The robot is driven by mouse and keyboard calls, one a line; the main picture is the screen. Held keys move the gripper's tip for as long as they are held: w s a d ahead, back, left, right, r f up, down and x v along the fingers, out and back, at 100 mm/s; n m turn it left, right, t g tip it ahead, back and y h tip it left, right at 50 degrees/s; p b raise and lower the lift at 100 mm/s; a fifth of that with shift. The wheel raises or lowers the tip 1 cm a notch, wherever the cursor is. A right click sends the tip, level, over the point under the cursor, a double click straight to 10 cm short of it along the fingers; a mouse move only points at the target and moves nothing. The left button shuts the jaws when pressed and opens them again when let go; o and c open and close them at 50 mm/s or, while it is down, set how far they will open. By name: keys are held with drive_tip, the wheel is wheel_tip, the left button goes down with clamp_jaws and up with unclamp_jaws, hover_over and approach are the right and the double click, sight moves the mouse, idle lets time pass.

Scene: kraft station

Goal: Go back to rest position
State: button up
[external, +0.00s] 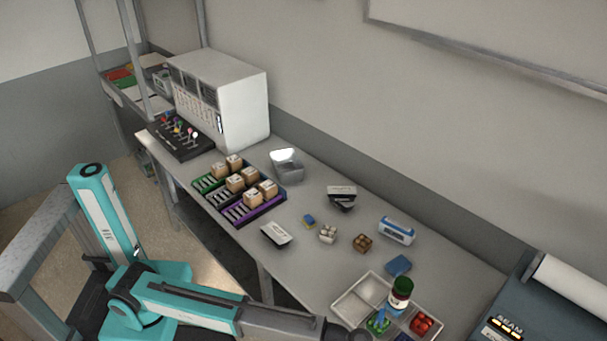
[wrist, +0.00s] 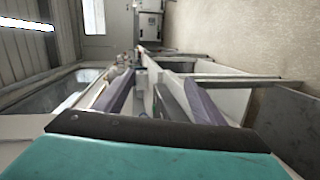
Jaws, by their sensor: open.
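My teal and grey arm runs along the bottom of the external view, and its dark wrist end (external: 338,331) is beside the near left corner of a tray, by the lower picture edge. The fingers cannot be made out there. In the wrist view, my gripper (wrist: 160,100) appears as two purple-grey fingers standing apart, with nothing seen held between them. My teal wrist housing fills the bottom of that view. The task names no object to handle.
Small boxes, a blue block (external: 398,265), coloured racks (external: 243,213) and a white cabinet (external: 240,105) stand on the table (external: 300,240). A roll machine (external: 545,300) stands right.

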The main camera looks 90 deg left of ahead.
drive_tip(key=s+d+f+m+g+y+p, duration=0.2)
drive_tip(key=s+d+f+m+g+p, duration=0.15)
drive_tip(key=s+d+f, duration=0.65)
drive_tip(key=s+a+f+m+g+y, duration=0.1)
drive_tip(key=s+a+f+g+y, duration=0.1)
drive_tip(key=s+a+f, duration=0.85)
drive_tip(key=s+a+f+m+g+y, duration=0.15)
drive_tip(key=s+a+f, duration=0.45)
drive_tip(key=f, duration=0.7)
drive_tip(key=s+a+f+g+y, duration=0.25)
drive_tip(key=s+a+f, duration=0.35)
drive_tip(key=a+f, duration=0.5)
drive_tip(key=s+a+f+g+y, duration=0.1)
drive_tip(key=s+a+f+g, duration=0.15)
drive_tip(key=s+a, duration=0.55)
drive_tip(key=s+a+f+g+y, duration=0.1)
drive_tip(key=s+a+f+y, duration=0.2)
drive_tip(key=s, duration=0.8)
drive_tip(key=s+a+f+g, duration=0.2)
drive_tip(key=s+a+f, duration=0.3)
drive_tip(key=s, duration=0.5)
wheel_tip(320, 180, up, 13)
drive_tip(key=a+p, duration=0.1)
drive_tip(key=p, duration=1.1)
drive_tip(key=shift+r+m, duration=0.15)
drive_tip(key=shift+m, duration=0.25)
